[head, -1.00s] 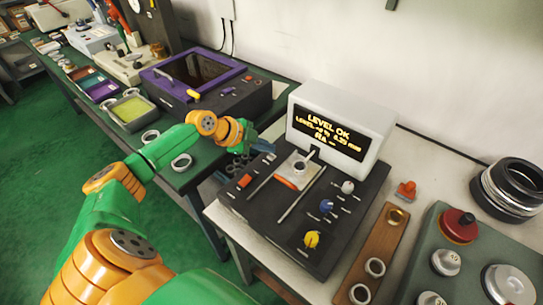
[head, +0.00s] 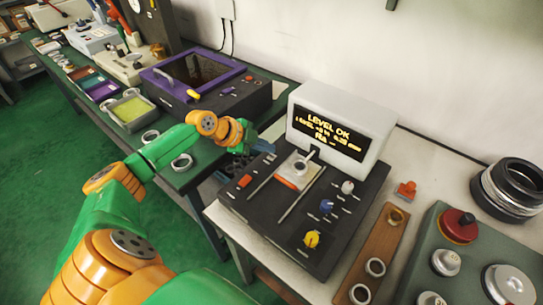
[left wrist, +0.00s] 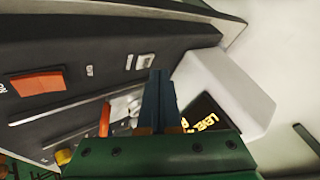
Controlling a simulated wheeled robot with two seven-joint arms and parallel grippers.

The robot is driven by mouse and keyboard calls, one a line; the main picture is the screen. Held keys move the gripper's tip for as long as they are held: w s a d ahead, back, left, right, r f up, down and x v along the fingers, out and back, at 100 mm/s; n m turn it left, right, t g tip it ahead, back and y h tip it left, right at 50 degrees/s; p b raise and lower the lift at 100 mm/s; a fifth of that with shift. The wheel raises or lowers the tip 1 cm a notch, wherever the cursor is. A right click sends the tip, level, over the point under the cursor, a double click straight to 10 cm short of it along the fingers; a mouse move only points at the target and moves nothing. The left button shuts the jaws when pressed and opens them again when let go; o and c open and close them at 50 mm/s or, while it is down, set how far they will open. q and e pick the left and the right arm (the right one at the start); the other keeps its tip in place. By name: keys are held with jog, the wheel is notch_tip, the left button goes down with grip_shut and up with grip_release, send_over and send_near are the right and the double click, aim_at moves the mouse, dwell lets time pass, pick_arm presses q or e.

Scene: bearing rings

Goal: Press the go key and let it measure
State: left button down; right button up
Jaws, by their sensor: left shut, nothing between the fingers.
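The measuring instrument is a dark console (head: 262,205) with a white display box (head: 372,110); the lit text starts "LEVEL OK". A ring (head: 300,167) sits on its small stage under the probe. My left gripper (head: 264,147) is shut and empty over the console's back left corner. In the left wrist view its closed blue fingers (left wrist: 158,88) point at the panel close to a small pale key (left wrist: 144,61). An orange-red switch (head: 244,181) is on the console's left; it also shows in the wrist view (left wrist: 36,83). I cannot read which key is go. My right gripper is not in view.
A wooden strip (head: 381,255) with rings lies right of the console, beside a grey unit (head: 478,255) with a red knob. A purple-rimmed box (head: 185,70) stands behind left. Knobs (head: 311,239) sit on the console's front right.

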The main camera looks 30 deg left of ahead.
aim_at(267, 157)
pick_arm(q)
jog(key=shift+f+b, duration=0.4)
jog(key=shift+b, duration=0.05)
jog(key=shift+f+b, duration=0.35)
dwell(0.6)
dwell(0.4)
jog(key=shift+r+p, duration=0.65)
jog(key=shift+r, duration=0.1)
notch_tip(267, 157, up, 5)
jog(key=p, duration=0.4)
jog(key=shift+r, duration=0.15)
